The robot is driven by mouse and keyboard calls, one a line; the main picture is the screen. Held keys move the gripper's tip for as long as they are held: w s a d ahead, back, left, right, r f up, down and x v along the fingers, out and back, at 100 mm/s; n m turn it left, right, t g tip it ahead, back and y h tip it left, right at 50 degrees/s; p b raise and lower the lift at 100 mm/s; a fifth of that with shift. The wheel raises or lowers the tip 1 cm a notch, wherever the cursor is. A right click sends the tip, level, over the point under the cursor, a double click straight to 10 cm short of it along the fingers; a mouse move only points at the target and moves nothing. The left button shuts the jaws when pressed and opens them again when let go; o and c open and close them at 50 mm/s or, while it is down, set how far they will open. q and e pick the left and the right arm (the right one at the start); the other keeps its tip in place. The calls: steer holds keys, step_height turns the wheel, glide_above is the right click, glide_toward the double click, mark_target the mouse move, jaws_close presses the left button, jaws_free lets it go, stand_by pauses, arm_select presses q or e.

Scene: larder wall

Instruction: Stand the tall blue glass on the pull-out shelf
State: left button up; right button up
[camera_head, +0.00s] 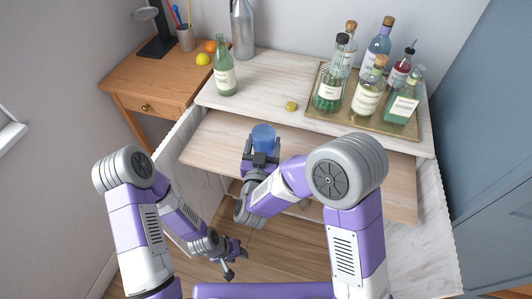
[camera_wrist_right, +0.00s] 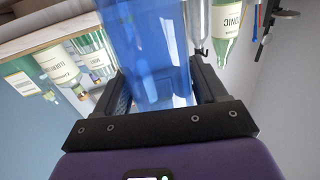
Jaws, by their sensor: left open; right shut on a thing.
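The tall blue glass (camera_head: 263,137) is in my right gripper (camera_head: 262,156), which is shut on it. In the head view it shows over the pull-out shelf (camera_head: 217,145), near the front edge of the worktop; I cannot tell whether its base touches the shelf. In the right wrist view the glass (camera_wrist_right: 150,55) stands between the two dark fingers and fills the middle. My left gripper (camera_head: 232,261) is open and empty, low over the floor, left of and below the shelf.
A wooden side table (camera_head: 122,78) stands at the left. The pull-out shelf's left part is bare.

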step_height(320, 180, down, 3)
steer(key=shift+f+b, duration=0.2)
steer(key=shift+b, duration=0.35)
steer(key=shift+r, duration=0.1)
steer(key=o, duration=1.3)
steer(key=shift+f, duration=0.2)
steer(key=shift+r, duration=0.1)
steer(key=shift+s, duration=0.3)
steer(key=s, duration=0.3)
steer(key=s+a, duration=0.1)
steer(key=s, duration=0.3)
steer(key=s+p, duration=0.1)
steer(key=s, duration=0.3)
steer(key=shift+s+a, duration=0.15)
steer(key=shift+a, duration=0.15)
